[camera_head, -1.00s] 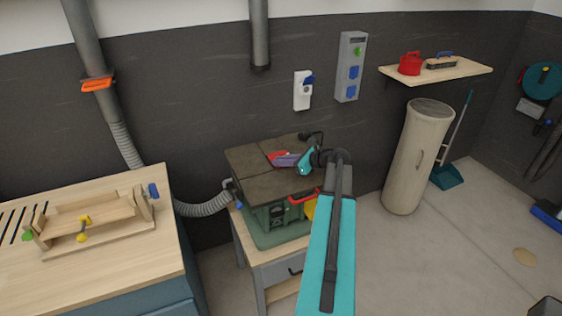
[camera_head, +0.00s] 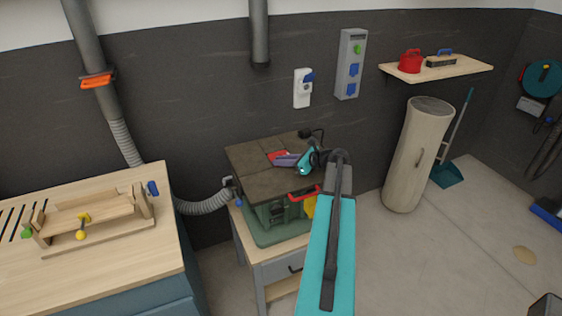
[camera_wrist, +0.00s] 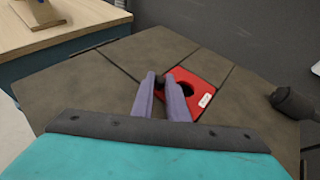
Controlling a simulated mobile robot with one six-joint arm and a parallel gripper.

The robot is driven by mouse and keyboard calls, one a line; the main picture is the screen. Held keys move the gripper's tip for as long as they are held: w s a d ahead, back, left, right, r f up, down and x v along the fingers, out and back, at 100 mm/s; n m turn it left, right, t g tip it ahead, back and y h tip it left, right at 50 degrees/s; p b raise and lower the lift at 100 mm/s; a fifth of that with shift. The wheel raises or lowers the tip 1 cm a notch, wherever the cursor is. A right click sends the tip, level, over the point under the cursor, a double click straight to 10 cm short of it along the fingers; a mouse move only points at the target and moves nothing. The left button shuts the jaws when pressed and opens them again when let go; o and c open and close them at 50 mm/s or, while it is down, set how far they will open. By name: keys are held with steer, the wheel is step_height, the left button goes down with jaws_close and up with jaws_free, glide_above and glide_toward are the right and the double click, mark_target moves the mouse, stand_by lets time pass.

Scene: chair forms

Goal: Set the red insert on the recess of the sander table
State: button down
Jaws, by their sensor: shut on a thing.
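The red insert (camera_wrist: 207,92) is a flat red plate with a dark round hole and a small white label. In the wrist view it lies at or just above the top of the sander table (camera_wrist: 110,62), near where the dark seams meet. My gripper (camera_wrist: 167,80) has purple fingers shut on the insert's near left edge by the hole. In the head view the insert (camera_head: 277,155) shows as a small red patch beyond my gripper (camera_head: 285,160), over the dark table top (camera_head: 245,160). The recess is not visible; I cannot tell whether the insert sits fully flat.
A dark knob-like part (camera_wrist: 293,103) stands at the right of the table top in the wrist view. A wooden workbench (camera_head: 150,235) with a jig stands at the left. A grey hose (camera_head: 203,205) joins the sander. A beige cylinder (camera_head: 415,155) stands at the right.

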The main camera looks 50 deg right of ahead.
steer(key=c, duration=1.7)
jaws_free()
steer(key=shift+o, duration=0.2)
steer(key=shift+s, duration=0.15)
steer(key=b+v, duration=0.4)
steer(key=v, duration=0.8)
steer(key=shift+s+r, duration=0.1)
steer(key=shift+s+d+r, duration=0.15)
steer(key=shift+s+r, duration=0.15)
steer(key=shift+s, duration=0.25)
